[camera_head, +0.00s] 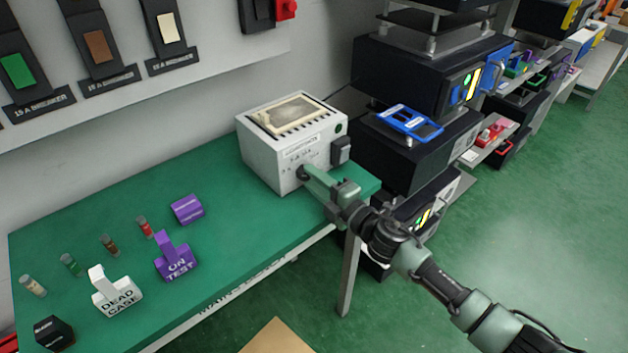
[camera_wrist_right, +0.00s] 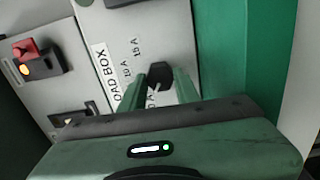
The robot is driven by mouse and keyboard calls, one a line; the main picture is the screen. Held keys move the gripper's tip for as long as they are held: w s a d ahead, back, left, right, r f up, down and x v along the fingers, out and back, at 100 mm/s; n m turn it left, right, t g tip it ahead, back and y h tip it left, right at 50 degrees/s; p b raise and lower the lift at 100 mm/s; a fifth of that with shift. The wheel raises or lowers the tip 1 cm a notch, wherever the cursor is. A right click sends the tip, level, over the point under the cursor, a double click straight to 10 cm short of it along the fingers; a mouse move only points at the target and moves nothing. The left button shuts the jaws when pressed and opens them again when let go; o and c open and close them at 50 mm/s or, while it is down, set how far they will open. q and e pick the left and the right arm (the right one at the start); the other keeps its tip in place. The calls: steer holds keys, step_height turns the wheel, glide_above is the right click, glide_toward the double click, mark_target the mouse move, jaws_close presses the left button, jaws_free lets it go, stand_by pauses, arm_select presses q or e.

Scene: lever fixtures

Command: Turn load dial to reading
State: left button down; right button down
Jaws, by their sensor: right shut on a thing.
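The white load box (camera_head: 265,165) stands at the right end of the green bench, with a slotted top. Its dial is a small black knob (camera_wrist_right: 160,73) on the front panel, beside the "LOAD BOX" label and several printed ampere marks. My right gripper (camera_head: 308,174) reaches the panel from the right, and in the right wrist view its two green fingers (camera_wrist_right: 160,84) are closed around the knob. The knob's pointer and exact reading are not clear, as the fingers cover part of it. My left gripper is not in view.
"ON TEST" (camera_head: 175,257) and "DEAD CASE" (camera_head: 116,292) stands, a purple block (camera_head: 187,209) and several small fuses lie on the left of the bench. Black equipment (camera_head: 415,150) is stacked right of the load box. A red switch (camera_wrist_right: 37,50) shows in the wrist view.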

steer(key=shift+n, duration=0.3)
stand_by(0.4)
steer(key=c, duration=1)
jaws_free()
steer(key=shift+c, duration=0.2)
steer(key=v, duration=0.7)
steer(key=shift+s+d+b, duration=0.25)
steer(key=shift+s+b, duration=0.05)
steer(key=shift+b, duration=0.1)
